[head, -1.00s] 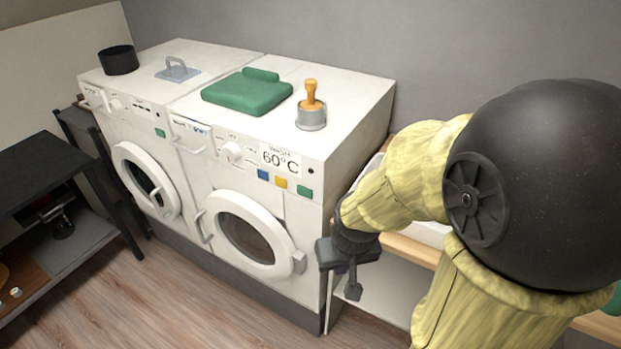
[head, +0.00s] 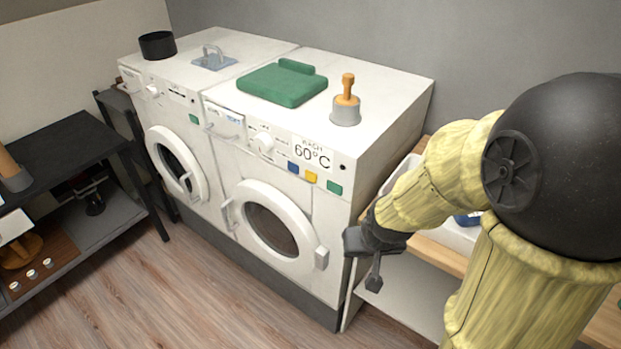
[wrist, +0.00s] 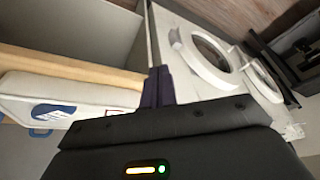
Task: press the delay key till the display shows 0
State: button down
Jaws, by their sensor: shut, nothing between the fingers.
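The right-hand washing machine (head: 318,205) has a front panel with a display (head: 312,155) that reads 60°C. Below the display are a blue key (head: 292,167), a yellow key (head: 311,177) and a green key (head: 334,187). I cannot read which one is the delay key. My gripper (head: 374,284) is shut and empty, to the right of and below the keys, apart from the machine. In the wrist view my gripper's fingers (wrist: 158,88) are together, with the machine's door (wrist: 205,55) beyond them.
A second washing machine (head: 165,110) stands to the left. A wooden-edged shelf (head: 440,254) is at right. A dark table (head: 60,150) is at left. Floor in front is clear.

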aim_at(311, 177)
jog(key=w+a+f+m+t+b, duration=0.1)
jog(key=w+a+f+m+t, duration=0.1)
jog(key=w+a+t, duration=0.4)
jog(key=w+a+f+m+t+y+b, duration=0.1)
jog(key=w+a+m+t, duration=0.3)
jog(key=w+a, duration=0.7)
jog(key=shift+w+a+f+t+b, duration=0.15)
jog(key=shift+a+f+t+b, duration=0.3)
jog(key=shift+t, duration=0.55)
jog(key=w+d+p, duration=0.1)
jog(key=w+d, duration=0.4)
jog(key=w, duration=0.2)
jog(key=shift+d, duration=0.25)
dwell(0.8)
jog(key=shift+w+d, duration=0.25)
jog(key=shift+w, duration=0.05)
